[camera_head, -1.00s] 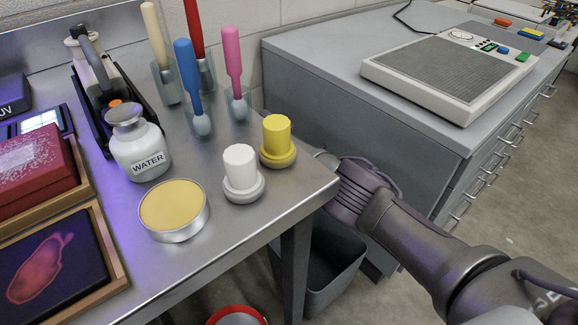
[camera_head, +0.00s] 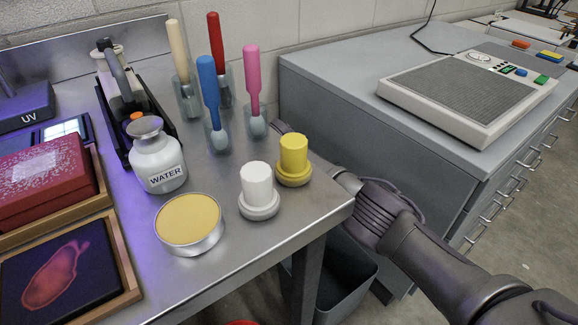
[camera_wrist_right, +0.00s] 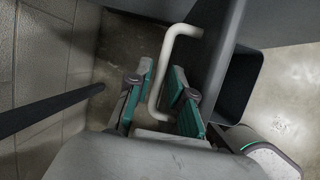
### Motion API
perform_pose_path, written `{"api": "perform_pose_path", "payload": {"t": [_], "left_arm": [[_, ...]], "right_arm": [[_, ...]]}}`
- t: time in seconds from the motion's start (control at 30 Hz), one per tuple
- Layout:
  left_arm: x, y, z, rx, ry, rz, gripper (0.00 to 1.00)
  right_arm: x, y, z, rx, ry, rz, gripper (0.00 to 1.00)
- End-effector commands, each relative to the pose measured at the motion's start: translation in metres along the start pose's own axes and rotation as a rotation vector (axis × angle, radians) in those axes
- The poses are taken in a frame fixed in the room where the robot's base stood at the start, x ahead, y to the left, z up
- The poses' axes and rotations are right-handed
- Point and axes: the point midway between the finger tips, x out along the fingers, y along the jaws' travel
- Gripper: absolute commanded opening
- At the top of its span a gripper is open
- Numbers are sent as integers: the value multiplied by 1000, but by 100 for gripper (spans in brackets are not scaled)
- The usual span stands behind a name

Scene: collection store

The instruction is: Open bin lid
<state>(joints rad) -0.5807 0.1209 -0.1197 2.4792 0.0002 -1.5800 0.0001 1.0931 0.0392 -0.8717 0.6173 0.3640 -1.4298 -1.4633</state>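A dark grey bin (camera_head: 352,285) stands on the floor beside the steel table, partly hidden by the table leg and my right arm. The right wrist view shows a dark bin-like opening (camera_wrist_right: 238,82) beside a grey panel (camera_wrist_right: 218,38). A pale bent bar handle (camera_wrist_right: 163,75) runs down between the teal fingers of my right gripper (camera_wrist_right: 160,98). The fingers stand apart with the bar between them; firm contact is not visible. I cannot tell which part is the lid. My left gripper is not in view.
The steel table (camera_head: 285,222) holds a white knob-shaped piece (camera_head: 258,190), a yellow one (camera_head: 294,160), a water bottle (camera_head: 158,157) and brushes in holders. A grey drawer cabinet (camera_head: 330,85) stands close behind my right arm. A red rim (camera_head: 240,322) barely shows below.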

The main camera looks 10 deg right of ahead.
Motion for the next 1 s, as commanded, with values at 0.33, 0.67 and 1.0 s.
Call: {"api": "perform_pose_path", "payload": {"t": [0.33,0.67,1.0], "left_arm": [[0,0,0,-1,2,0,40],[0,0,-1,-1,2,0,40],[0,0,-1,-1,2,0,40]], "right_arm": [[-73,1,0,-1,-1,4,21],[-95,0,0,1,-1,0,21],[-95,1,0,0,-1,1,21]]}}
